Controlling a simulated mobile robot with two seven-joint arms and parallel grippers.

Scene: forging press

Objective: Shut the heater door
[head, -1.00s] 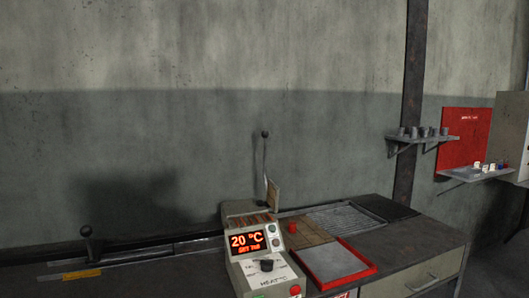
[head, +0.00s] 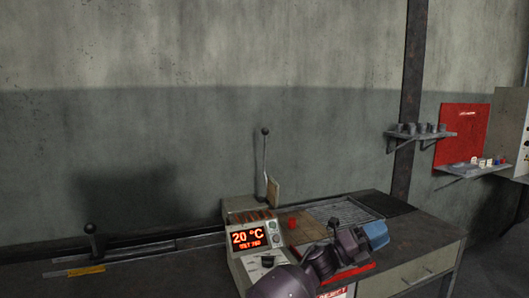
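The heater (head: 246,250) is a pale box on the bench with a lit red display reading 20 °C and a dark knob. Slots show along its top. A small tan plate (head: 274,191), perhaps the heater door, stands upright at its back right, beside a tall lever with a dark ball. My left arm comes in from the bottom, in front of the heater's right side. My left gripper (head: 335,223) seems to be at its dark end over the red-rimmed tray, apart from the plate. Its fingers are too small to read. My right gripper is not in view.
The red-rimmed tray (head: 362,273) is partly hidden by my arm. A red knob (head: 292,223) and a mesh panel (head: 343,211) lie right of the heater. Another ball-topped lever (head: 90,229) stands at left. Wall shelves (head: 422,134) are at right.

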